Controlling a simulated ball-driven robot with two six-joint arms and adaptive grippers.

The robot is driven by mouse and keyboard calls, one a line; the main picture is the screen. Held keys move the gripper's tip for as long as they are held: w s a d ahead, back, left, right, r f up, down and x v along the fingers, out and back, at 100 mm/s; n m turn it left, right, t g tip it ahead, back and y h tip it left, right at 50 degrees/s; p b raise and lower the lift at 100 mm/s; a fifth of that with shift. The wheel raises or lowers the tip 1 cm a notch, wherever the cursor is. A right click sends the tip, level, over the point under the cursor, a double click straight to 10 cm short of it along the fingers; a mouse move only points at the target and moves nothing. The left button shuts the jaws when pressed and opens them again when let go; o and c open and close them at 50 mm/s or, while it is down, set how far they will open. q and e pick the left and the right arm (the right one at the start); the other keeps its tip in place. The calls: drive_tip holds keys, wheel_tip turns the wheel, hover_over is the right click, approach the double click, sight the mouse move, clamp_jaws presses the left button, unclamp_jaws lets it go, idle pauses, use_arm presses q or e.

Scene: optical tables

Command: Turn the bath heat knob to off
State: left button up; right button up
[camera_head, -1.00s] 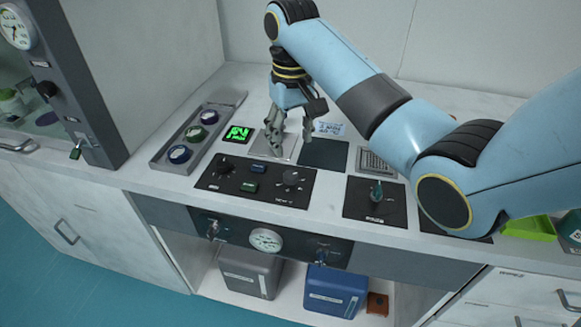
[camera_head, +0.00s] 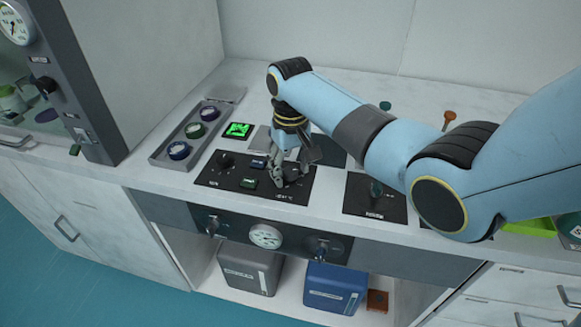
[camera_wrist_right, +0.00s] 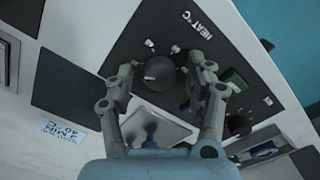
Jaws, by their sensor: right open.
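The heat knob is a round black knob on a black control panel (camera_head: 265,191). It shows clearly in the right wrist view (camera_wrist_right: 159,73), near the printed "HEAT °C" label (camera_wrist_right: 197,25). My right gripper (camera_head: 288,178) is over the right part of the panel in the head view and partly hides the knob. In the wrist view, its open fingers (camera_wrist_right: 166,71) stand on either side of the knob, with gaps visible; contact cannot be told. My left gripper is not in view.
The same panel has another black knob (camera_head: 226,161), a blue button (camera_head: 258,163) and a green button (camera_head: 249,183). A green-handled control (camera_head: 376,189) stands on the right.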

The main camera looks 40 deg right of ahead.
clamp_jaws()
drive_tip(key=shift+r+n+p, duration=0.2)
drive_tip(key=shift+n+p, duration=0.8)
drive_tip(key=n+p, duration=0.2)
drive_tip(key=shift+n, duration=0.3)
drive_tip(key=n+p, duration=0.1)
drive_tip(key=n, duration=0.2)
drive_tip(key=shift+p, duration=0.3)
drive_tip(key=shift+f+n+p, duration=0.15)
drive_tip(key=shift+n+p, duration=0.4)
drive_tip(key=shift+n, duration=1.55)
unclamp_jaws()
